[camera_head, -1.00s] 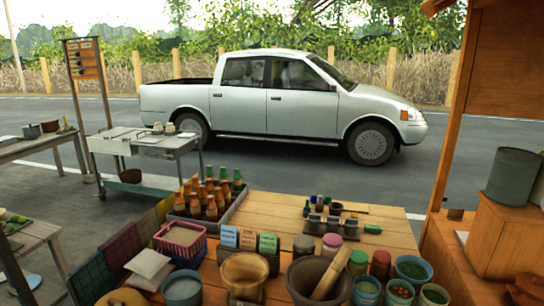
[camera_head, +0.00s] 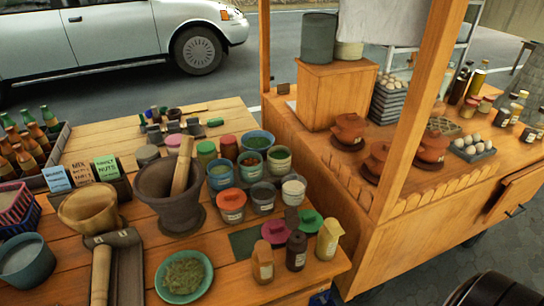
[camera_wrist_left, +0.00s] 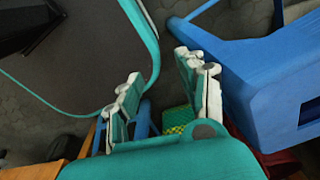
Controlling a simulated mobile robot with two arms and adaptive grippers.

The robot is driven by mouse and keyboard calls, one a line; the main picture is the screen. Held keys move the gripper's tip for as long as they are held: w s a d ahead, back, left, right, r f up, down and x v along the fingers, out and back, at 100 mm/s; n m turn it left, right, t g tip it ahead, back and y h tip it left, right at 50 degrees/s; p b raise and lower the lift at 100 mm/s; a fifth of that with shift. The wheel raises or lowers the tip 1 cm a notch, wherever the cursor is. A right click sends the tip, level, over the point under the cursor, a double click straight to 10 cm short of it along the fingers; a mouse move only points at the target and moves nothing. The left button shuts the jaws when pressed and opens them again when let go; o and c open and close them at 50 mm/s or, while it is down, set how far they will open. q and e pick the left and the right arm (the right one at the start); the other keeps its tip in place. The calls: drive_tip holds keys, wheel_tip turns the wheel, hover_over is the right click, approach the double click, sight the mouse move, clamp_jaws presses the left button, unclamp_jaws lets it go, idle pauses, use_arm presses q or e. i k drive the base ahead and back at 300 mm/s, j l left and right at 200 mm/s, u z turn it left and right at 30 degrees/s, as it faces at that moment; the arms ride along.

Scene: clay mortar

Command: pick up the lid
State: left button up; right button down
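Several things look like lids in the head view, and I cannot tell which one is meant. A pink disc-shaped piece (camera_head: 275,232) and a green one (camera_head: 310,220) are by small jars at the front right of the wooden table. A jar with a pink lid (camera_head: 173,141) stands behind the clay mortar (camera_head: 168,190), which holds a wooden pestle (camera_head: 182,166). My left gripper (camera_wrist_left: 158,72) shows in the left wrist view, its white and teal fingers apart with nothing held between them. Neither gripper is in the head view.
The wooden table (camera_head: 215,272) is crowded with bowls, tubs and bottles. A wooden cart (camera_head: 385,245) with clay pots and eggs stands to the right. In the left wrist view, blue furniture (camera_wrist_left: 275,85) and a teal-edged panel (camera_wrist_left: 80,50) are near my gripper.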

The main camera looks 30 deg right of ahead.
sight(311, 220)
drive_tip(key=z, duration=1.15)
